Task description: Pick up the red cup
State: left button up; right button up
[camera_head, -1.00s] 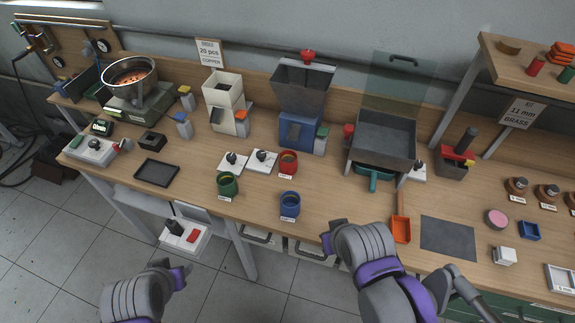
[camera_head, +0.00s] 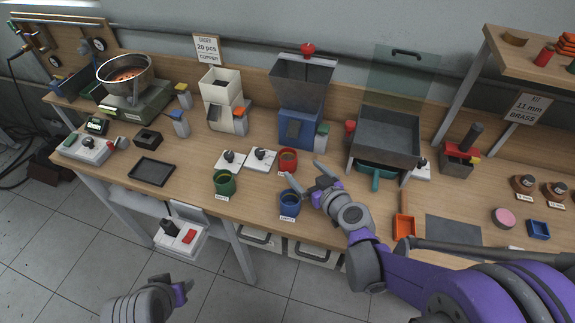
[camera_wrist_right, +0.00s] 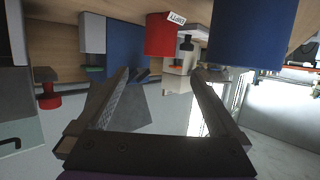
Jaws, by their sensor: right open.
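The red cup (camera_head: 288,166) stands upright on the workbench, just right of two white switch plates. In the right wrist view the red cup (camera_wrist_right: 159,38) appears beyond the fingers, near the top middle, with a white label. My right gripper (camera_head: 305,179) is open and empty, with its fingers pointing toward the cups, a little right of and nearer than the red cup, and apart from it. The wrist view shows the open fingers (camera_wrist_right: 165,75) with nothing between them. My left gripper (camera_head: 183,291) is low at the left, in front of the bench; its fingers cannot be made out.
A blue cup (camera_head: 289,207) stands close below the right gripper, and a green cup (camera_head: 225,185) stands to its left. A blue hopper machine (camera_head: 297,130) is behind the red cup. A grey bin (camera_head: 385,140) and an orange scoop (camera_head: 404,226) are to the right.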

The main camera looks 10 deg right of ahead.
aim_at(284, 151)
jog(key=x, duration=1)
jog(key=shift+w+d+f, duration=0.1)
jog(key=shift+w+f, duration=0.15)
jog(key=shift+w, duration=0.1)
grip_shut()
jog(key=shift+r, duration=0.15)
